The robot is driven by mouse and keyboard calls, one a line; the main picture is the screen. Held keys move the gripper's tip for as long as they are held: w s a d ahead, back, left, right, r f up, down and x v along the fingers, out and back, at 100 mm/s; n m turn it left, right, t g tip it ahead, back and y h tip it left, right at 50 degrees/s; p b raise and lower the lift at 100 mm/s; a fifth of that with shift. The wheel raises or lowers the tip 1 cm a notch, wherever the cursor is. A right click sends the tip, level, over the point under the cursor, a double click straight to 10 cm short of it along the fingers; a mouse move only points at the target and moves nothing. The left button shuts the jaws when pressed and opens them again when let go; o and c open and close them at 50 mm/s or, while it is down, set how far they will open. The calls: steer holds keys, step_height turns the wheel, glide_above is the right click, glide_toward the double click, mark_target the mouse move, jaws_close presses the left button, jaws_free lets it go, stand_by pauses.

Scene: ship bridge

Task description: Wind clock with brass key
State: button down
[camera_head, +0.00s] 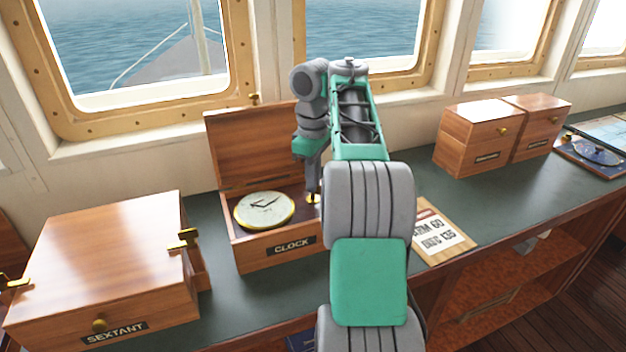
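The clock (264,210) has a white face and a brass rim. It lies face up in the left part of the open wooden clock box (250,257), whose lid (250,150) stands raised at the back. My gripper (313,193) points down into the right part of that box. A small brass piece (313,199), perhaps the key, shows at the fingertips. I cannot tell whether the fingers are closed on it. My arm hides the right end of the box.
A closed sextant box (105,255) with brass fittings stands at left. A printed card (440,238) lies right of my arm. Two wooden boxes (478,140) (540,122) stand farther right. The green counter (500,200) is clear between card and boxes. Windows line the back.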

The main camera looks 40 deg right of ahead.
steer(key=n, duration=0.4)
steer(key=shift+n, duration=2.3)
steer(key=c, duration=1.6)
jaws_free()
step_height(320, 180, up, 8)
steer(key=p, duration=0.7)
steer(key=shift+f, duration=0.1)
